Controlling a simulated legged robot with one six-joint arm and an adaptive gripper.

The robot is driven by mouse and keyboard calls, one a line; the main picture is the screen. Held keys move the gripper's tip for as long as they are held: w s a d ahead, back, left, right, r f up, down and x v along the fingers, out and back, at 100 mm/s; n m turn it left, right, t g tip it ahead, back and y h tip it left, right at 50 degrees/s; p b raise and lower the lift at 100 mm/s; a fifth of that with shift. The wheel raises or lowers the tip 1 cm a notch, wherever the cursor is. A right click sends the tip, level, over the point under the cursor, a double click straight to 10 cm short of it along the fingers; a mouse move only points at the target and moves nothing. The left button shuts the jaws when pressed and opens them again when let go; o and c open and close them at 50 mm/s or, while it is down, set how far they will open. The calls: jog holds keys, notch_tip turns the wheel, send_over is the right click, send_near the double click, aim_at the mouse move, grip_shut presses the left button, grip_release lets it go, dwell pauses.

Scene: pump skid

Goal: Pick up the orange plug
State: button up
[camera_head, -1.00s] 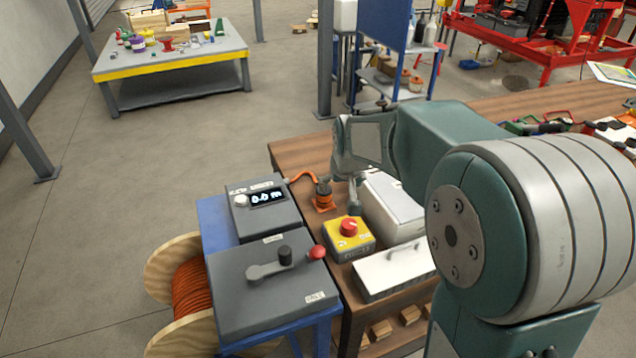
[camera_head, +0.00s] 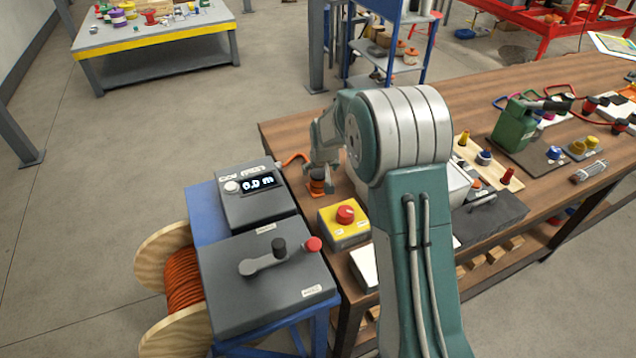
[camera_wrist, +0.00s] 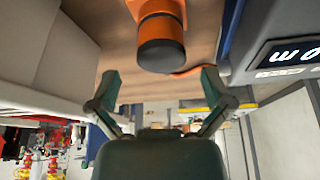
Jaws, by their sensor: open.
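The orange plug (camera_head: 317,184) stands upright on the wooden bench just right of the display box, with an orange cable behind it. In the wrist view the plug (camera_wrist: 160,30) shows large at the top middle, with its black end toward me. My gripper (camera_wrist: 161,83) is open and empty, its two fingers spread wide to either side of the plug's line. In the head view my gripper (camera_head: 322,176) is low at the plug and partly overlaps it.
A grey display box (camera_head: 257,197) and a crank box (camera_head: 265,275) stand left of the plug. A yellow box with a red button (camera_head: 343,228) is in front of it. A pale case (camera_wrist: 45,50) lies close beside one finger in the wrist view.

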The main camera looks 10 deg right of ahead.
aim_at(319, 173)
jog(key=x, duration=0.4)
jog(key=shift+f, duration=0.2)
jog(key=c, duration=1.3)
jog(key=shift+r, duration=0.1)
jog(key=shift+r, duration=0.3)
notch_tip(319, 173, up, 2)
jog(key=shift+a+r, duration=0.1)
jog(key=shift+r, duration=0.1)
jog(key=shift+s+a+r, duration=0.1)
jog(key=shift+s+r, duration=1.55)
jog(key=shift+s, duration=0.7)
jog(key=shift+s+r, duration=1.65)
jog(key=shift+s, duration=0.7)
jog(key=shift+s+a+r, duration=0.1)
jog(key=shift+s+r, duration=1.55)
jog(key=shift+s, duration=0.7)
